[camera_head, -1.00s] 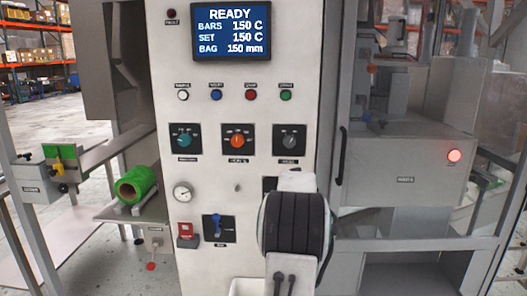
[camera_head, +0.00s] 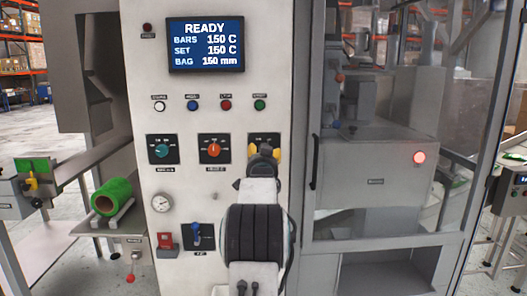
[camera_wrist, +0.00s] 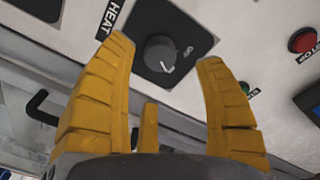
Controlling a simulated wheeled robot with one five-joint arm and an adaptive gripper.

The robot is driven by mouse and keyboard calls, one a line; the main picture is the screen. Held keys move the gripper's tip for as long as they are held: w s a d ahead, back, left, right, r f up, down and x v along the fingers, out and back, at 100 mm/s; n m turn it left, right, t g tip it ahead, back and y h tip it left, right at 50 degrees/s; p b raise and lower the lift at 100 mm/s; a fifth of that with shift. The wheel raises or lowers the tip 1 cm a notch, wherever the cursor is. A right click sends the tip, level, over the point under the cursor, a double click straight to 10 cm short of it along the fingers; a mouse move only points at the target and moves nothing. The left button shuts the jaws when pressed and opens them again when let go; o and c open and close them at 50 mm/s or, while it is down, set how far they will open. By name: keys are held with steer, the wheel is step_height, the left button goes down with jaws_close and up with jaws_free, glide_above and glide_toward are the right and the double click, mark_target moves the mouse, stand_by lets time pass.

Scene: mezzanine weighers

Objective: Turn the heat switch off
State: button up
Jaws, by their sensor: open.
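The heat switch is a dark grey round knob (camera_wrist: 163,53) on a black plate in the wrist view. The label HEAT (camera_wrist: 112,17) is beside the plate, and OFF is printed by the knob. A pale pointer mark shows on the knob, angled toward the OFF side; its exact setting is hard to tell. My gripper (camera_wrist: 164,58) is open, its yellow fingers on either side of the knob in the picture, without visible contact. In the head view my gripper (camera_head: 264,151) is in front of the rightmost switch plate (camera_head: 262,137) and hides its knob.
A teal knob (camera_head: 161,151) and an orange knob (camera_head: 213,150) are left of my gripper. Several push buttons, including a red one (camera_head: 226,105), sit above. The display (camera_head: 206,45) reads READY, bars 150 C. A blue-handled switch (camera_head: 196,235) is lower down.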

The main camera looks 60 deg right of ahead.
steer(key=shift+p+x, duration=1.05)
steer(key=shift+x, duration=1.85)
steer(key=shift+c, duration=0.2)
